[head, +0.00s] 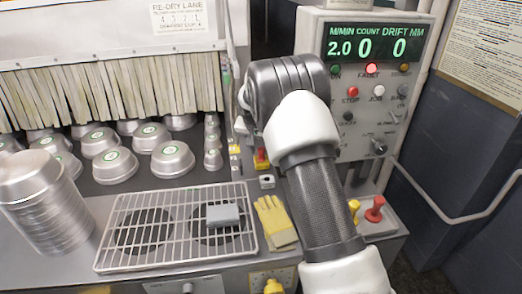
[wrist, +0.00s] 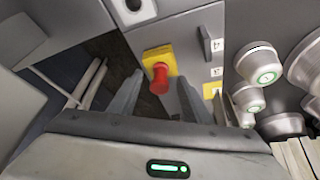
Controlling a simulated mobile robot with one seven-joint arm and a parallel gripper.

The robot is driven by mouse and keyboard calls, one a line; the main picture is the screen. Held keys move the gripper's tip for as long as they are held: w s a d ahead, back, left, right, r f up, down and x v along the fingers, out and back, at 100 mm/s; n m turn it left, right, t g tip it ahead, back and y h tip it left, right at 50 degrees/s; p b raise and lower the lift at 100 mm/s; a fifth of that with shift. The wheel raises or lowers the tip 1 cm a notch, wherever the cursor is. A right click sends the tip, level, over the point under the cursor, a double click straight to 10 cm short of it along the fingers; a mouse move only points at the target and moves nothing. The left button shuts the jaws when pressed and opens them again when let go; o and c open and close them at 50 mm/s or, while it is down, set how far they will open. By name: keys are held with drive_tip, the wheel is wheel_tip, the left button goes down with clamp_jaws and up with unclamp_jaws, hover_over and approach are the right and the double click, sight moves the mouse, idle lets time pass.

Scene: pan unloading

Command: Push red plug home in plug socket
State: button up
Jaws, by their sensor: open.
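The red plug (wrist: 160,80) shows in the wrist view, standing out from a yellow square plate (wrist: 157,54) on a grey face. This plate looks like the plug socket; I cannot tell how deep the plug sits. In the head view a small red and yellow piece (head: 261,158), likely the same plug and socket, is just left of my arm. My gripper (wrist: 159,88) is open, its two fingers pointing toward the plug, one to each side in the picture. No contact with the plug is visible. My arm hides the gripper fingers in the head view.
A control panel (head: 365,95) stands behind my arm, its display reading 2.0, 0, 0. Metal pans (head: 172,160) lie under a strip curtain (head: 115,88). A wire rack (head: 125,240), stacked pans (head: 45,205) and yellow gloves (head: 275,222) are in front. A red knob (head: 375,210) is right.

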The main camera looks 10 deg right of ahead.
drive_tip(key=v, duration=1.7)
drive_tip(key=shift+r, duration=0.25)
